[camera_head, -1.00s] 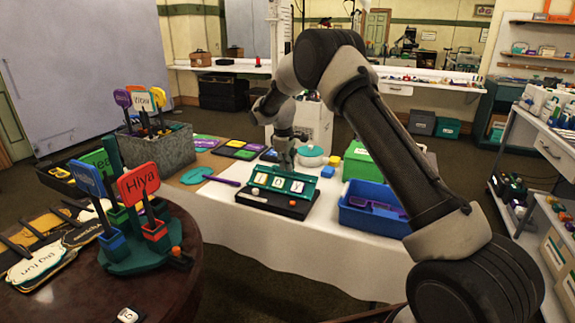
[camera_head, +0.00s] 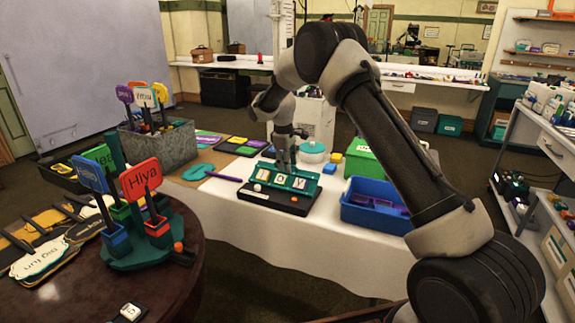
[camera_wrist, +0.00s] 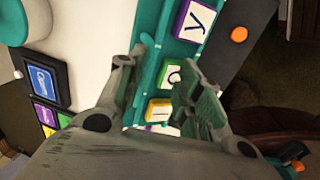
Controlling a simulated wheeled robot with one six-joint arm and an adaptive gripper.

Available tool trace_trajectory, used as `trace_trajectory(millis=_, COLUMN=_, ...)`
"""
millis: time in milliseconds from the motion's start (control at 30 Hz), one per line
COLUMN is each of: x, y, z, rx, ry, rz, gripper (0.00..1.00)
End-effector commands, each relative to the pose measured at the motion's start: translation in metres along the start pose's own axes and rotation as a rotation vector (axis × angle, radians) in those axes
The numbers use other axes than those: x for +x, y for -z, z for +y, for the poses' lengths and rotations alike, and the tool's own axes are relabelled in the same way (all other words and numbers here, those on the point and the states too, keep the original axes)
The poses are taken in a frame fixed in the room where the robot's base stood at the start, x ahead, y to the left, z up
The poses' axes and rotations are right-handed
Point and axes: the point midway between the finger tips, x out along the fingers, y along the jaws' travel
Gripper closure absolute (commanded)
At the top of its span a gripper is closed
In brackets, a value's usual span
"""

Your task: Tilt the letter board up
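The letter board is a teal tilting panel (camera_head: 310,184) on a black base (camera_head: 296,207) on the white-covered table. White letter tiles sit in a row on it, and the panel leans back at a low angle. In the wrist view the teal panel (camera_wrist: 152,75) carries a purple-edged "y" tile (camera_wrist: 195,22), a green-edged tile (camera_wrist: 170,74) and a yellow-edged tile (camera_wrist: 158,111). My gripper (camera_head: 286,167) is at the panel's back edge. In the wrist view its fingers (camera_wrist: 163,65) are apart, one on each side of the panel's edge strip. Contact cannot be told.
A blue bin (camera_head: 376,216) and a green box (camera_head: 362,162) stand right of the board. A lidded pot (camera_head: 314,152) is behind. A round table with a sign stand (camera_head: 140,252) is at front left.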

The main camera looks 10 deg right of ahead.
Motion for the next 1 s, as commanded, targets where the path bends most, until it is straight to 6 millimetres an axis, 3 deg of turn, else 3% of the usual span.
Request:
trace_trajectory(millis=200, x=-0.052, y=0.001, z=0.002, rx=0.000, ry=-0.006, rz=0.006, gripper=0.68)
trace_trajectory(millis=433, x=-0.094, y=0.001, z=0.002, rx=0.000, ry=-0.008, rz=0.006, gripper=0.68)
trace_trajectory(millis=600, x=-0.106, y=0.000, z=0.002, rx=-0.001, ry=-0.007, rz=0.005, gripper=0.68)
trace_trajectory(millis=1000, x=-0.107, y=0.000, z=0.002, rx=0.043, ry=-0.007, rz=0.006, gripper=0.68)
